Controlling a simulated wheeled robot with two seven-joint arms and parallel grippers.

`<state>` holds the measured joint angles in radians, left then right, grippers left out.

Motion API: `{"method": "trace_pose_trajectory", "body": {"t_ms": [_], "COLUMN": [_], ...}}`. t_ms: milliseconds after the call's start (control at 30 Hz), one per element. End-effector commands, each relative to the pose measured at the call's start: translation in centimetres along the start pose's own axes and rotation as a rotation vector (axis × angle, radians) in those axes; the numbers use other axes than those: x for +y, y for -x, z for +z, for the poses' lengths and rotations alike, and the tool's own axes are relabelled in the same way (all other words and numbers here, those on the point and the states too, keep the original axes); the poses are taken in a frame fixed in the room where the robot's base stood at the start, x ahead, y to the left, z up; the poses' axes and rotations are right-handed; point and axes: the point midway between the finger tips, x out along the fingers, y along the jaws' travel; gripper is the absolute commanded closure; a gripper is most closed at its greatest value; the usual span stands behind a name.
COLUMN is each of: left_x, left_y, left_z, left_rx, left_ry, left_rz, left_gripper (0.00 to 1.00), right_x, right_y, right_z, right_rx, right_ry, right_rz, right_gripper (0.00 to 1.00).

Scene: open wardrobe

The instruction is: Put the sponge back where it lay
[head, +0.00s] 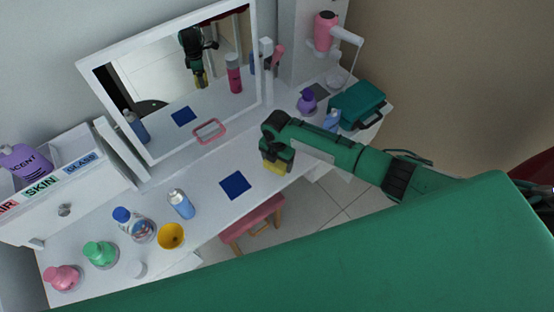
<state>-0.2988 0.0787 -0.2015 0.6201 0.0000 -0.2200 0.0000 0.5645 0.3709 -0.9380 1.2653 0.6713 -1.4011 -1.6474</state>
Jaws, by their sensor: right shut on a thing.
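My right gripper (277,160) comes in from the right and is shut on a yellow sponge (276,168). It holds the sponge over the front part of the white dressing table (215,218), to the right of a dark blue square (235,185). The gripper hides most of the sponge, and its height above the table is hard to tell. The mirror (165,75) reflects the gripper with the sponge and the blue square. My left gripper is not in view.
A teal case (357,104), a purple bottle (307,101) and a pink hairdryer (326,32) are right. A pink stool (252,222) is below.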

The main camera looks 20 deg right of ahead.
Motion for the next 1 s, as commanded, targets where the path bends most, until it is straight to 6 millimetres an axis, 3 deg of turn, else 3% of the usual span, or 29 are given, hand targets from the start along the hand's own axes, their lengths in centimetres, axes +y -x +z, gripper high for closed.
{"method": "trace_pose_trajectory", "body": {"t_ms": [33,400,600,867,900,1000], "left_x": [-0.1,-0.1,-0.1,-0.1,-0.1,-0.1], "left_y": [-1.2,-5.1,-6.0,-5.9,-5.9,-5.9], "left_z": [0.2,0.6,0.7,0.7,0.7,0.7], "left_rx": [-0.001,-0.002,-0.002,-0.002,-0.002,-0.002], "left_ry": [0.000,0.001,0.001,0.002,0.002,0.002], "left_rz": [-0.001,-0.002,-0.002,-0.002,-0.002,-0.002], "left_gripper": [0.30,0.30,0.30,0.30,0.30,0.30], "right_x": [0.0,0.0,0.0,0.0,0.0,0.0], "right_y": [-1.3,-5.6,-6.6,-6.5,-6.6,-6.6], "right_z": [0.0,-0.1,0.0,0.0,0.0,0.0], "right_rx": [0.000,0.000,0.000,0.000,0.000,0.000], "right_ry": [0.000,0.000,0.000,0.000,0.000,0.000], "right_rz": [0.000,0.001,0.001,0.001,0.001,0.001], "right_gripper": [0.42,0.42,0.42,0.42,0.22,0.02]}}
